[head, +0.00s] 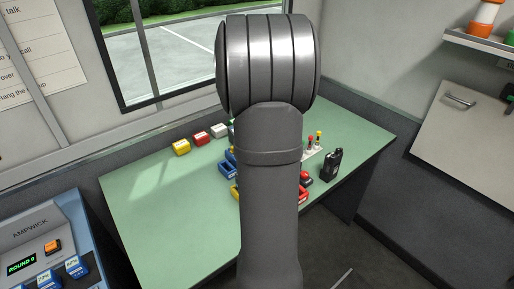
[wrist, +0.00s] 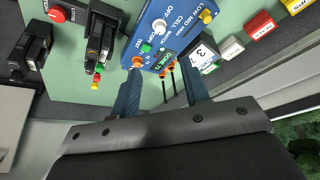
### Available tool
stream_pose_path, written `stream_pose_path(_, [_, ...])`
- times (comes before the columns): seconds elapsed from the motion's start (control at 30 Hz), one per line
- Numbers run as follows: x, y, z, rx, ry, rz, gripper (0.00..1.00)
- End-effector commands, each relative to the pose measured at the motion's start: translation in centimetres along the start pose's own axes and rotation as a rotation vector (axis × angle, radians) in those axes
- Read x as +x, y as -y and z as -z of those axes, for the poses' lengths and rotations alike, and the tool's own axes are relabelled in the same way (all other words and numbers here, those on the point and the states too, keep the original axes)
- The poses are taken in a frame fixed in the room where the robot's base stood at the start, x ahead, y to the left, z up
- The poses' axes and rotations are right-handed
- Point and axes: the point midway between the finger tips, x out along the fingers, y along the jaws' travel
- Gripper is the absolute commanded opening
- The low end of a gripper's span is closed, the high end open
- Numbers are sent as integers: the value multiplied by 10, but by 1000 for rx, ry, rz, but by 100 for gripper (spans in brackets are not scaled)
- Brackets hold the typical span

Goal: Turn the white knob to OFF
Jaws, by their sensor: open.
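The white knob (wrist: 160,27) is on a blue panel (wrist: 185,18) at the top of the wrist view. Printed labels surround it, among them OFF, LOW CELL and MOTOR TEST. I cannot tell which label the knob points to. My gripper (wrist: 160,74) is open, with its two blue fingers spread below the knob in the picture and nothing seen held between them. The knob lies beyond the fingertips, apart from them. In the head view my arm hides the knob, the panel and the gripper.
Orange terminals with dark leads (wrist: 171,69) and a small green part (wrist: 146,48) are near the fingertips. Yellow (head: 181,148), red (head: 201,139) and white (head: 219,131) blocks line the back of the green table (head: 165,225). A black handset (head: 331,165) stands right. The table's front left is clear.

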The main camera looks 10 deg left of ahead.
Motion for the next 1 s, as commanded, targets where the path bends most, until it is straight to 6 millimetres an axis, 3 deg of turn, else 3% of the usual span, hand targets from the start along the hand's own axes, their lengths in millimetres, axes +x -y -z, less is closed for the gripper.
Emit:
stream_pose_path(0.6, [121, 0, -2, -5, 5, -2, 42])
stream_pose_path(0.8, [148, 0, -1, -5, 3, -2, 42])
stream_pose_path(1.0, [160, 0, -1, -5, 2, -1, 42])
